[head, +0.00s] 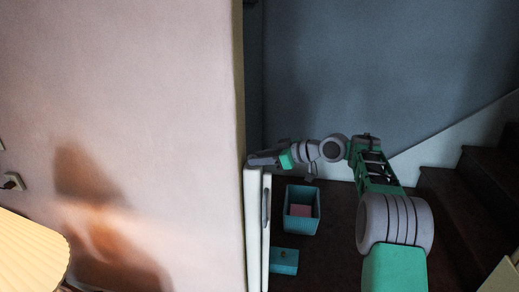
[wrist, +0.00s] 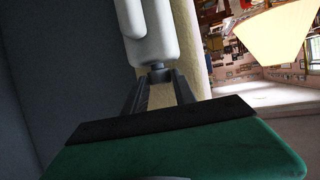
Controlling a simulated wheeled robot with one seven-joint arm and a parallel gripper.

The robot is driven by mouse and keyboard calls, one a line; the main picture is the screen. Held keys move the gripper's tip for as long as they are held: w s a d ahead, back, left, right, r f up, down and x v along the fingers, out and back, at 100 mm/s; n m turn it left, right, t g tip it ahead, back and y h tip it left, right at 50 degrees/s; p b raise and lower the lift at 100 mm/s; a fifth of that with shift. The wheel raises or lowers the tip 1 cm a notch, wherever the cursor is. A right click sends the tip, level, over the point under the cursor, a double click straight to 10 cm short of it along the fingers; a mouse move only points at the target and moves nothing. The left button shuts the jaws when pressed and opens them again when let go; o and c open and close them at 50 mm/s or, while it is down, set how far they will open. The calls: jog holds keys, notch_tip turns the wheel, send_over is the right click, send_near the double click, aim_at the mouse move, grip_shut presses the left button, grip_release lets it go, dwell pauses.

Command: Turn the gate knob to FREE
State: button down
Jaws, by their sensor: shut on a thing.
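The white gate (head: 254,225) stands on edge at the end of the pink wall in the head view. My gripper (head: 255,160) is at its top end, reaching in from the right. In the wrist view the gate's white rounded end (wrist: 152,40) is straight ahead of my gripper (wrist: 157,76). A small dark grey knob (wrist: 157,68) sits at that end, between my fingertips. My gripper is shut on the knob. The fingers hide most of it, and I cannot read any marking or tell which way it is turned.
A teal open box (head: 301,222) with a pink thing in it and a smaller teal box (head: 284,262) stand on the dark floor right of the gate. Dark stairs (head: 470,190) rise at the right. A pleated lampshade (head: 30,250) is at the lower left.

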jog(key=shift+w+r+n+g+y+p, duration=0.3)
jog(key=shift+r+n+g+p, duration=0.25)
jog(key=shift+p, duration=0.7)
jog(key=shift+f+n+g+p, duration=0.25)
jog(key=shift+f+n+p, duration=0.15)
jog(key=shift+p, duration=0.35)
jog(key=c, duration=1)
grip_release()
jog(key=shift+s+f, duration=0.1)
jog(key=shift+f, duration=0.05)
jog(key=b, duration=0.3)
jog(key=shift+f+m, duration=0.25)
jog(key=shift+m, duration=0.1)
